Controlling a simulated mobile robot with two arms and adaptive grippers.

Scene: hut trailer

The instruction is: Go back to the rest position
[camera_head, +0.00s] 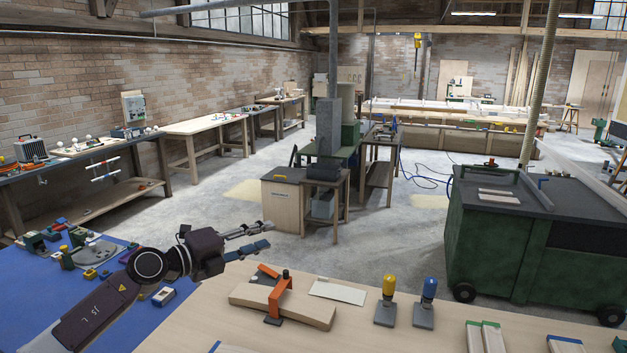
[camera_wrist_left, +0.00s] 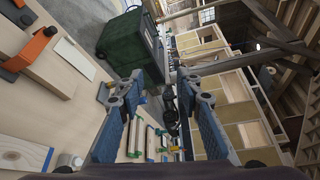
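My left gripper (camera_head: 268,235) reaches in from the left in the head view, above the pale wooden bench top (camera_head: 350,325) and pointing right. It is held in the air near the bench's far edge. In the left wrist view the two fingers (camera_wrist_left: 161,84) stand apart with nothing between them.
On the bench lie a wooden board (camera_head: 300,309) with an orange clamp (camera_head: 280,295), a white card (camera_head: 338,291), and yellow (camera_head: 388,287) and blue (camera_head: 429,289) handled tools. A blue mat (camera_head: 30,290) with small parts lies left. A green wheeled cabinet (camera_head: 490,235) stands beyond the bench.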

